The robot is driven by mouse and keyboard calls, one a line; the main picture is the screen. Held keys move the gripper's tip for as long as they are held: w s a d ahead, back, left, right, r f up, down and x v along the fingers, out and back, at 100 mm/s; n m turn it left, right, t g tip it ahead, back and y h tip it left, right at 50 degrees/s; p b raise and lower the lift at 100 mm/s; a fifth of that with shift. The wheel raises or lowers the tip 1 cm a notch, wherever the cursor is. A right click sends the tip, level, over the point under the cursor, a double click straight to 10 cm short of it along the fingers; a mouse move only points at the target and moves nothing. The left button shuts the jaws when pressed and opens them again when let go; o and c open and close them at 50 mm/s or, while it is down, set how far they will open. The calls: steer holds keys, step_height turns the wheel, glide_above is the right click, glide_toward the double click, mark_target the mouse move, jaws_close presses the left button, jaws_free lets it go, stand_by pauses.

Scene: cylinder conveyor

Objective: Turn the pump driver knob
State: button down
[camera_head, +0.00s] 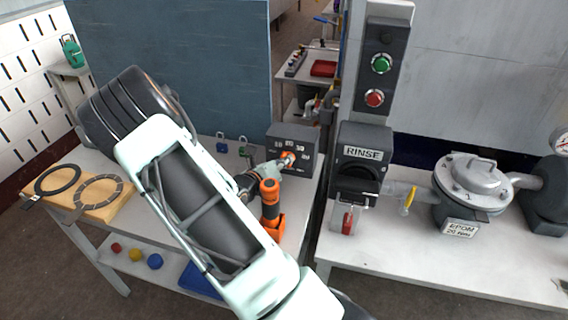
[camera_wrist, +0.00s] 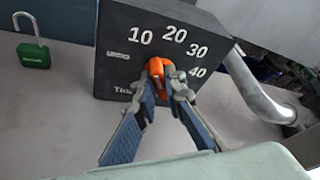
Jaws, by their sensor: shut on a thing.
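A dark grey box (camera_head: 281,131) with a dial marked 10, 20, 30 and 40 stands on the table in the head view; it fills the upper middle of the wrist view (camera_wrist: 112,62). An orange knob (camera_wrist: 157,66) sits on its front, and in the head view the knob (camera_head: 289,157) shows just past my fingers. My gripper (camera_wrist: 163,84) is shut on the knob, one finger on each side. In the head view my gripper (camera_head: 281,163) reaches the box front from the left. The fingers hide part of the knob, and its exact setting is hard to read.
An orange and black tool (camera_head: 270,205) stands close beside my gripper. A green padlock (camera_wrist: 33,50) lies left of the box. A RINSE switch box (camera_head: 362,155) and a metal EPDM vessel (camera_head: 470,185) stand to the right. A wooden board (camera_head: 70,190) with rings lies at left.

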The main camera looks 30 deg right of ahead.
stand_by(0.4)
steer(key=c, duration=2)
jaws_free()
steer(key=shift+r, duration=0.15)
step_height(320, 180, up, 10)
steer(key=shift+f, duration=0.15)
steer(key=shift+a, duration=0.1)
